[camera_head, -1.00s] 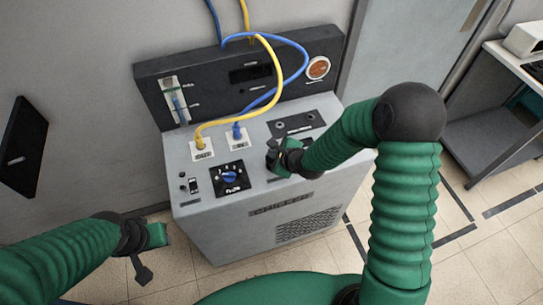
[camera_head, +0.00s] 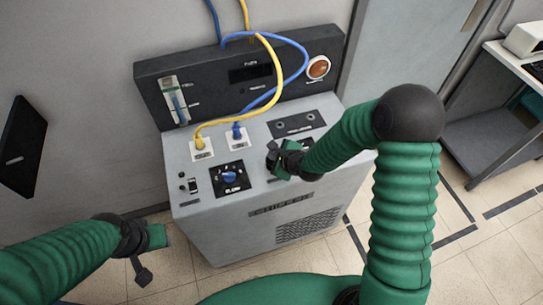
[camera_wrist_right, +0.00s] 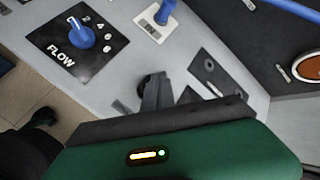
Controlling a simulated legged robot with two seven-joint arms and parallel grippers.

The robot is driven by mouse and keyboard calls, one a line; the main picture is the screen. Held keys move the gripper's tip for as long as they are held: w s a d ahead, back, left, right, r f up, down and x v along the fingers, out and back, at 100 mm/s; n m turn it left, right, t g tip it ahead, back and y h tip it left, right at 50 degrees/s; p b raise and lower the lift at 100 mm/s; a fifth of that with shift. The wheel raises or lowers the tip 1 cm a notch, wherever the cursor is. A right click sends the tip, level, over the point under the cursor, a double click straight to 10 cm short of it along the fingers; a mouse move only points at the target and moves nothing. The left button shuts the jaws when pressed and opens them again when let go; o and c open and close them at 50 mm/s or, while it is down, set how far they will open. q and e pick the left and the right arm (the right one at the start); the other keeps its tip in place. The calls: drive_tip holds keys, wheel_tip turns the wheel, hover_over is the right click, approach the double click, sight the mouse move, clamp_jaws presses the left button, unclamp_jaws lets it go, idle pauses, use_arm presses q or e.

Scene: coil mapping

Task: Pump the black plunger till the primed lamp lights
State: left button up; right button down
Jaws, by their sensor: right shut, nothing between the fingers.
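The black plunger cannot be made out clearly; my right gripper (camera_head: 271,158) covers the part of the grey chiller top (camera_head: 185,155) where it may be. The right gripper is shut with nothing between its fingers, low over the chiller top, right of the FLOW knob (camera_head: 230,177). Its dark fingers (camera_wrist_right: 152,88) also show in the right wrist view. A round orange-brown lamp (camera_head: 318,67) sits at the right of the black back panel; it looks dull, and its label is unreadable. My left gripper (camera_head: 142,272) hangs low at the left, away from the chiller; its jaw state is unclear.
A yellow hose (camera_head: 270,77) and a blue hose (camera_head: 300,70) arch from the wall to two sockets on the chiller top. A level gauge (camera_head: 176,101) is on the back panel. A small switch (camera_head: 194,186) is at the left. A shelf (camera_head: 490,120) stands at the far right.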

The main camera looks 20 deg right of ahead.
drive_tip(key=shift+f+b, duration=0.35)
drive_tip(key=shift+f, duration=0.3)
idle(0.4)
drive_tip(key=shift+r, duration=0.1)
drive_tip(key=shift+r+p, duration=1.85)
drive_tip(key=shift+p, duration=0.1)
drive_tip(key=shift+r, duration=0.1)
wheel_tip(320, 180, up, 5)
drive_tip(key=p, duration=0.4)
drive_tip(key=shift+p, duration=0.35)
